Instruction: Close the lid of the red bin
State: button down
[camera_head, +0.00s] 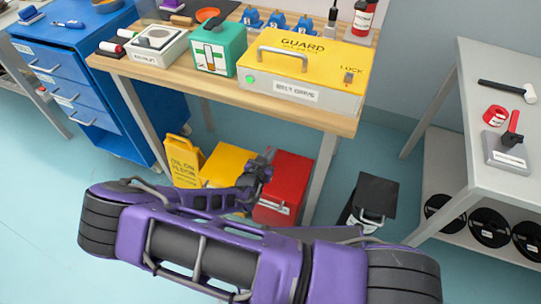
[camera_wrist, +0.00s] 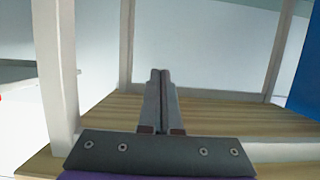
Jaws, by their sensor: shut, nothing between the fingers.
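The red bin (camera_head: 291,172) stands on the floor under the workbench, between the yellow bin and the right front bench leg. Its grey handle and a white label show low on its front. My arm hides part of its left side, and I cannot tell for sure how far its lid stands open. My gripper (camera_head: 265,166) is just beside the bin's upper left in the head view, with no clear contact. In the wrist view my gripper (camera_wrist: 161,73) is shut and empty. The bin does not show there.
The workbench (camera_head: 222,91) carries a yellow guard box (camera_head: 305,62) and tools. A yellow bin (camera_head: 229,160) and a yellow floor sign (camera_head: 184,160) stand left of the red bin. A black bin (camera_head: 376,191) stands right. Bench legs stand close by. The wrist view shows bench wood (camera_wrist: 215,112) and legs.

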jog(key=w+d+f, duration=0.1)
jog(key=w+f, duration=0.3)
jog(key=f, duration=0.1)
jog(key=shift+d+f+b, duration=0.3)
jog(key=shift+d+b, duration=0.05)
jog(key=shift+b, duration=0.1)
jog(key=shift+f, duration=0.1)
